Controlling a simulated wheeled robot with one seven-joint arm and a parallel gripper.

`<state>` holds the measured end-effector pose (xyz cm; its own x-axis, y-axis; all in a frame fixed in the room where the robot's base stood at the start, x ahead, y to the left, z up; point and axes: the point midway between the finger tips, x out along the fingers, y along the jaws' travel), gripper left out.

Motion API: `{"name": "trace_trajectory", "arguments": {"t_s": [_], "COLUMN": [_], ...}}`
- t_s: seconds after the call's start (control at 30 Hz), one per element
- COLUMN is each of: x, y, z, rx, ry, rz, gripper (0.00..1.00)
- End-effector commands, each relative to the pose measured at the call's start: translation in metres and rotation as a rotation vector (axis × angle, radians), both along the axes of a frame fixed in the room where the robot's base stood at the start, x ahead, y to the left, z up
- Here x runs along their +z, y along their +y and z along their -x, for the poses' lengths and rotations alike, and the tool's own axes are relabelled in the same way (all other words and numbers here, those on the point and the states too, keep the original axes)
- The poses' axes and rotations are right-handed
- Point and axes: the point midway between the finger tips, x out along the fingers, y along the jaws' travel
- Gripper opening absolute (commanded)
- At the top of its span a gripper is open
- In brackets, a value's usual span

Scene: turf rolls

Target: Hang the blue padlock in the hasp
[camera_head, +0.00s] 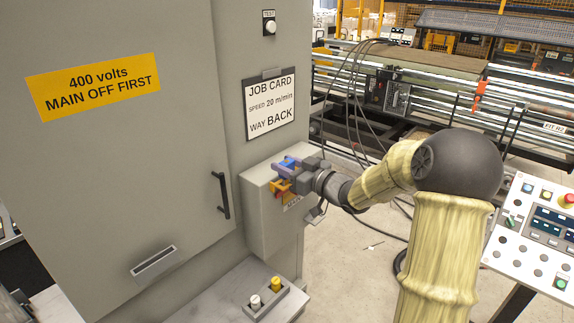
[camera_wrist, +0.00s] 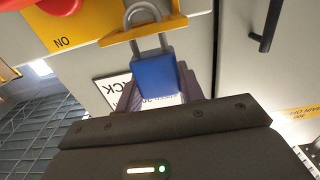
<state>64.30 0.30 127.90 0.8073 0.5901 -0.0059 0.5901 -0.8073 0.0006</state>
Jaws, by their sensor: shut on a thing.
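The blue padlock (camera_wrist: 155,74) has a grey shackle (camera_wrist: 143,14). My gripper (camera_wrist: 160,92) is shut on its body, with one finger on each side. In the wrist view the shackle overlaps the yellow hasp (camera_wrist: 115,39); I cannot tell whether it passes through a hole there or only lies in front. In the head view the blue padlock (camera_head: 288,162) shows at the tip of my gripper (camera_head: 293,172), close to the yellow hasp (camera_head: 281,186) on the grey switch box. My gripper hides part of the hasp there.
A red knob (camera_wrist: 60,5) on a yellow plate sits beside the hasp. The grey cabinet (camera_head: 130,150) with a black handle (camera_head: 221,195) stands at left. A ledge with two buttons (camera_head: 265,296) is below. A control panel (camera_head: 535,235) stands at right.

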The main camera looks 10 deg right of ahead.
Motion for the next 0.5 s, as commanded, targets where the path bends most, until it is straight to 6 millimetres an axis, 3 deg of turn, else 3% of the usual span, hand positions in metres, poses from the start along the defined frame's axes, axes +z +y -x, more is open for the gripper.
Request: {"name": "trace_trajectory", "arguments": {"t_s": [0.5], "x": [-0.0111], "y": [0.0002], "z": [-0.0001], "rx": [0.0], "ry": [-0.001], "rz": [-0.001], "gripper": [0.13]}}
